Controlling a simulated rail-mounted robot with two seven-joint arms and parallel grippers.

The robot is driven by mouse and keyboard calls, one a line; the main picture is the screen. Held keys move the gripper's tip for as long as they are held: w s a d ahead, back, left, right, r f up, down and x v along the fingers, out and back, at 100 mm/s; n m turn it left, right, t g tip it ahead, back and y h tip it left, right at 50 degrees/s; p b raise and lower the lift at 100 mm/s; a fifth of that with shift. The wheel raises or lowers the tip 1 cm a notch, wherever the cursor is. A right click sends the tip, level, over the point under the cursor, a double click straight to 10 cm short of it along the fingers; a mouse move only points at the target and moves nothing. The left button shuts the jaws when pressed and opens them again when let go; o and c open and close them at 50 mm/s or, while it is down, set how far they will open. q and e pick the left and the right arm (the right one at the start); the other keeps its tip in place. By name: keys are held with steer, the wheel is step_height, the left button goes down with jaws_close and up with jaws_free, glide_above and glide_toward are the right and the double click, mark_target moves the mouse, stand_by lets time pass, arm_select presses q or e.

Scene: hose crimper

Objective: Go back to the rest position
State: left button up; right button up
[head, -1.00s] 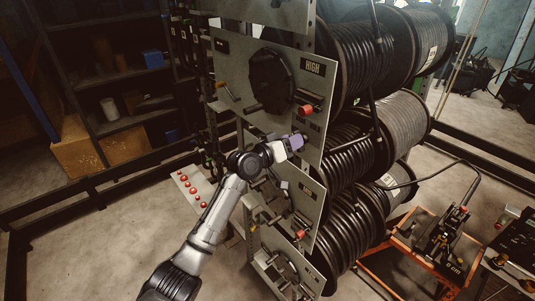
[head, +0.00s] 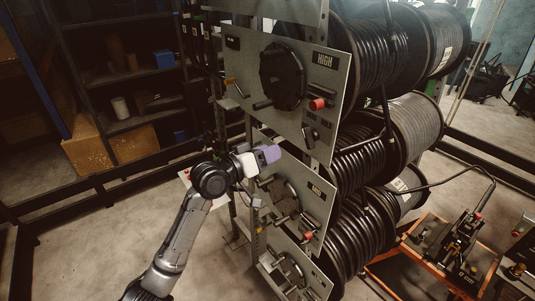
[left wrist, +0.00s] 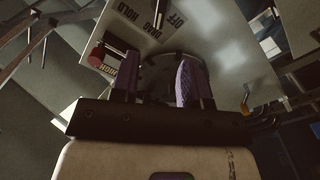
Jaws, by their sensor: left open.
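My left gripper (head: 266,157) is open and empty, with pale purple finger pads. In the head view it is in front of the crimper's grey panels, around the gap between the upper panel (head: 335,125) and the middle panel (head: 318,215). In the left wrist view the two fingers of the left gripper (left wrist: 157,80) stand apart, with a panel marked OFF and HOLD beyond them. Nothing is between the fingers. Whether they touch the panel cannot be told for sure, but they look apart. My right gripper is not in view.
The upper panel carries a black round dial (head: 283,75) and a red-ended lever (head: 317,104). Large hose reels (head: 420,125) stand behind to the right. An orange-framed cart (head: 455,250) is at the lower right. Shelves (head: 125,124) stand at the back left. The floor at left is open.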

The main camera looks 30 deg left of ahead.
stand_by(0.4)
arm_select(q)
steer(key=s+d+f+m+g+y+p, duration=0.15)
steer(key=s+f+g, duration=0.25)
steer(key=s+f, duration=0.75)
steer(key=s+d+f+m+g+y+p, duration=0.1)
steer(key=s+d+f+g+y+p, duration=0.35)
steer(key=s, duration=1.25)
steer(key=s+d+f+m+g+y+p, duration=0.1)
steer(key=s+f+g, duration=0.3)
steer(key=s+f, duration=0.9)
step_height(320, 180, down, 45)
steer(key=s+b, duration=0.1)
steer(key=b, duration=4.4)
steer(key=shift+s+a+r, duration=0.2)
steer(key=shift+s+a, duration=0.05)
steer(key=shift+s, duration=0.05)
steer(key=shift+r, duration=0.1)
